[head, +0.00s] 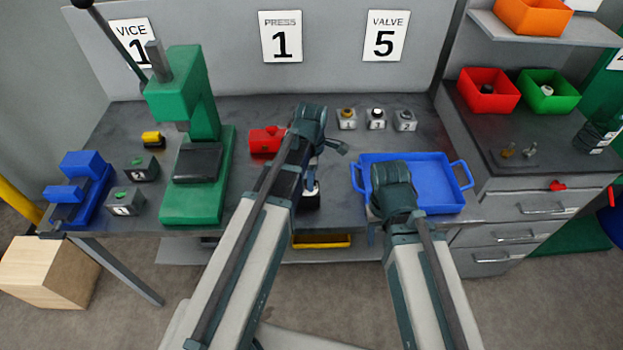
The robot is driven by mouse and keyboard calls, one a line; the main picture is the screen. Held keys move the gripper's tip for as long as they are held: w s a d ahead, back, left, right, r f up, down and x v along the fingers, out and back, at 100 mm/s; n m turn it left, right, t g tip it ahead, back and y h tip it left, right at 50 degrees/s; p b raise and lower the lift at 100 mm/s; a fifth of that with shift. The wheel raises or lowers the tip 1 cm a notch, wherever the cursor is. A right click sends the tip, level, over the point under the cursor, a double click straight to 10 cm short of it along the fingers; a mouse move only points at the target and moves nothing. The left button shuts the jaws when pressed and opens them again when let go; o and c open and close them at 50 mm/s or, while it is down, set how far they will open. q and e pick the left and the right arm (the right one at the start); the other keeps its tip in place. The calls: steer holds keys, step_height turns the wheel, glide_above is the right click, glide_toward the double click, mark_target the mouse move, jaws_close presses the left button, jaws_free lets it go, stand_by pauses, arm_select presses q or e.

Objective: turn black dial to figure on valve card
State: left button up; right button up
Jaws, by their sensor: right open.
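The valve card (385,36) on the back panel reads 5. A dark box (309,202) with a small white-and-black part on top stands at the bench's front edge, partly behind my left arm. I cannot tell for certain whether that part is the black dial, and no scale is readable. My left gripper (318,165) points down above this box; its fingers are mostly hidden, so its opening is unclear. My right gripper (376,222) is open at the left side of the blue tray (440,203), largely hidden behind its own wrist.
A green press (190,130), blue vice (80,190) and grey numbered blocks (125,201) stand at left. Several small grey blocks (377,119) sit behind the tray. Red (488,100) and green (547,102) bins stand at right.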

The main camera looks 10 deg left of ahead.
arm_select(q)
jaws_close()
